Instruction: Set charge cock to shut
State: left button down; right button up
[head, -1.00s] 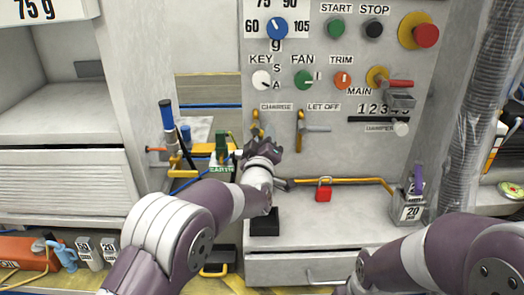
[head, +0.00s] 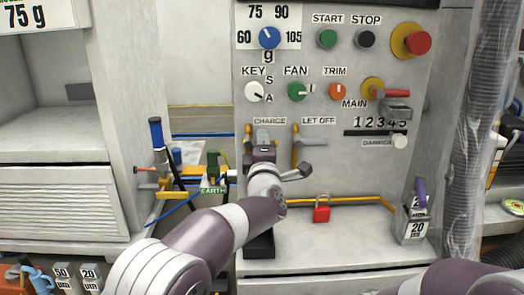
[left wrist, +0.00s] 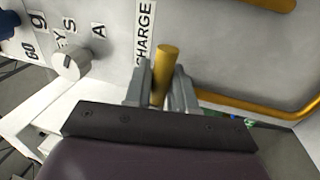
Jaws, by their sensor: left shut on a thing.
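The charge cock has a yellow handle (left wrist: 165,60), seen in the left wrist view under the CHARGE label (left wrist: 145,35). My left gripper (left wrist: 160,88) has its two grey fingers on either side of this handle and is shut on it. In the head view my left gripper (head: 262,135) is at the panel just below the CHARGE label (head: 270,121) and hides most of the cock. A yellow part of the cock (head: 248,137) shows at its left. My right gripper is out of view; only part of my right arm shows at the lower right.
The let-off cock (head: 295,147) stands close to the right of my left gripper. Knobs and buttons fill the panel above. A yellow pipe with a red padlock (head: 321,209) runs below. A green earth clamp (head: 213,168) is at the left.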

pick_arm(q)
jog(key=shift+n, duration=0.3)
jog(key=c, duration=1.1)
grip_release()
jog(key=s+f, duration=0.2)
jog(key=s, duration=1)
jog(key=shift+s+f, duration=0.25)
